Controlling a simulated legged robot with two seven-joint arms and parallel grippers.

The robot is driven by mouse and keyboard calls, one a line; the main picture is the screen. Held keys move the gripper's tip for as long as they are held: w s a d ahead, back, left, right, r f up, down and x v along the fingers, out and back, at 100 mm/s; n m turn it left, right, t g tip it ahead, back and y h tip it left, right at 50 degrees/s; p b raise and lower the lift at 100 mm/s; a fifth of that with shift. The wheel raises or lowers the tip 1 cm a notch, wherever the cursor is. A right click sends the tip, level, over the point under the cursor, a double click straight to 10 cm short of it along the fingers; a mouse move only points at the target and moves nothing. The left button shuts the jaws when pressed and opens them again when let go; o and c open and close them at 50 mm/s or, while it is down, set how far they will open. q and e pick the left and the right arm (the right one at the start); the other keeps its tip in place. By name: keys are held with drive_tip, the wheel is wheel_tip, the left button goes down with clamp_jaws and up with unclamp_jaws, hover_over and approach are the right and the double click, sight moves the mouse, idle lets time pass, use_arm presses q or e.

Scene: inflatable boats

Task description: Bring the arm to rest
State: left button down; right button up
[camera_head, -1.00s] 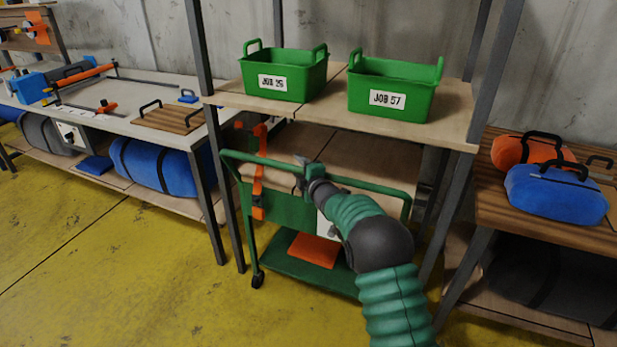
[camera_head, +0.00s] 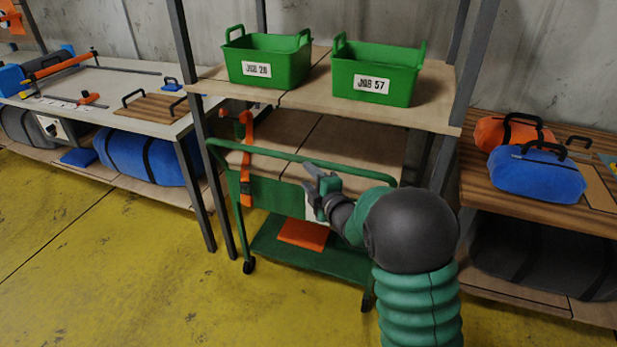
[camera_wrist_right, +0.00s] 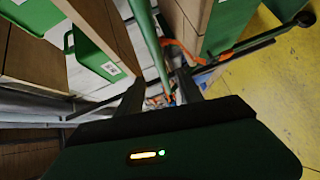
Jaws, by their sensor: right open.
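My right arm comes in from the lower right of the head view. Its gripper (camera_head: 318,180) is open and shows nothing between its fingers. It is in front of the green cart (camera_head: 310,265), close to the cart's top rail; I cannot tell whether they touch. In the right wrist view the two dark fingers (camera_wrist_right: 158,92) stand apart, with a green rail running past them. My left gripper is not in view.
Two green bins, JOB 26 (camera_head: 268,60) and JOB 57 (camera_head: 376,72), stand on the shelf above. An orange strap (camera_head: 246,160) hangs at the cart. A blue bag (camera_head: 537,174) lies on the right table. Yellow floor (camera_head: 110,270) is clear at left.

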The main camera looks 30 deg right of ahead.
drive_tip(key=s+a+f+m+g+y, duration=0.1)
drive_tip(key=s+a+f+m+g, duration=0.4)
drive_tip(key=s, duration=0.4)
drive_tip(key=s+a+f+m+g, duration=0.4)
drive_tip(key=s+a+f, duration=0.1)
drive_tip(key=s+a, duration=0.25)
drive_tip(key=s+a+f+m+g+y, duration=0.1)
drive_tip(key=s+a+f+m+g, duration=0.35)
drive_tip(key=s, duration=0.45)
wheel_tip(320, 180, up, 19)
drive_tip(key=s+a+m+p, duration=0.1)
drive_tip(key=s+p, duration=0.1)
drive_tip(key=p, duration=1.8)
drive_tip(key=shift+s+a, duration=0.2)
drive_tip(key=shift+s, duration=0.2)
drive_tip(key=shift+f+m, duration=0.1)
drive_tip(key=shift+m, duration=0.15)
